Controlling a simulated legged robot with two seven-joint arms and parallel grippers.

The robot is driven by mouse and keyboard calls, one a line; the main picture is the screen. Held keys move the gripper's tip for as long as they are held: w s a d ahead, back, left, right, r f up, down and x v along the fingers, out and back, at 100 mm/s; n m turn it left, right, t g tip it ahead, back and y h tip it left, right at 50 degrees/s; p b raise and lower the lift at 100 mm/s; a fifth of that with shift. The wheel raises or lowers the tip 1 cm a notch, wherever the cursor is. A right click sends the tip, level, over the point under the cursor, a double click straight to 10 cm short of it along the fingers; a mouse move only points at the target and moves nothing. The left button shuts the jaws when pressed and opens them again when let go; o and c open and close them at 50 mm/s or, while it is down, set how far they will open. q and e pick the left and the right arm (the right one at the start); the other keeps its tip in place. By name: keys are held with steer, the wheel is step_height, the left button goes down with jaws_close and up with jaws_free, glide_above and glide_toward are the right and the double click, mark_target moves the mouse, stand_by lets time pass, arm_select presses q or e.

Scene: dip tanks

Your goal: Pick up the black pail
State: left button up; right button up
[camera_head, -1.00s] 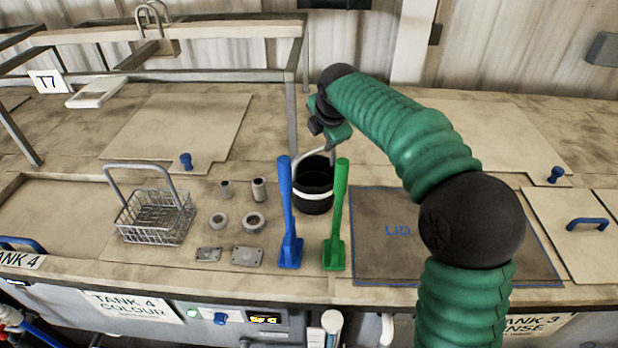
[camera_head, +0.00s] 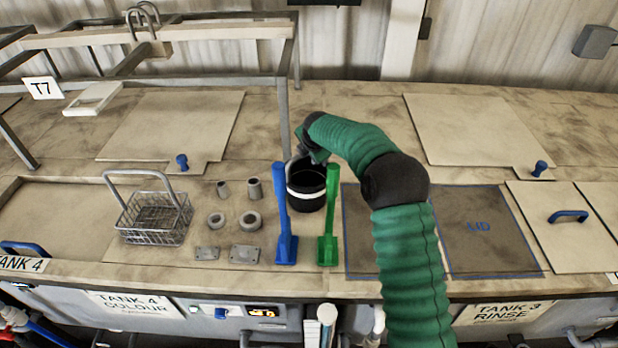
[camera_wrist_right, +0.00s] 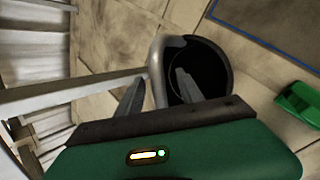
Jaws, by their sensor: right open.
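The black pail (camera_head: 306,197) stands upright on the bench, with a pale band around it and its hoop handle raised. It stands behind the blue paddle (camera_head: 284,225) and the green paddle (camera_head: 328,225). My right gripper (camera_head: 308,156) is open just above the pail's back rim, at the handle. In the right wrist view, the open fingers (camera_wrist_right: 158,88) lie on either side of the grey handle (camera_wrist_right: 157,65), and one finger overlaps the pail's dark mouth (camera_wrist_right: 205,62). Contact with the handle cannot be told. My left gripper is out of view.
A metal frame post (camera_head: 283,115) rises close behind the pail. A wire basket (camera_head: 153,222) and several small metal parts (camera_head: 245,253) lie to the left. A dark outlined panel (camera_head: 490,235) lies flat on the right, partly behind my right arm.

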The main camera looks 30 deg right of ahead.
steer(key=shift+a, duration=0.65)
steer(key=c, duration=0.3)
steer(key=shift+w, duration=0.1)
steer(key=c, duration=0.5)
jaws_close()
steer(key=shift+d+f, duration=0.1)
steer(key=shift+d, duration=0.3)
steer(key=shift+a, duration=0.2)
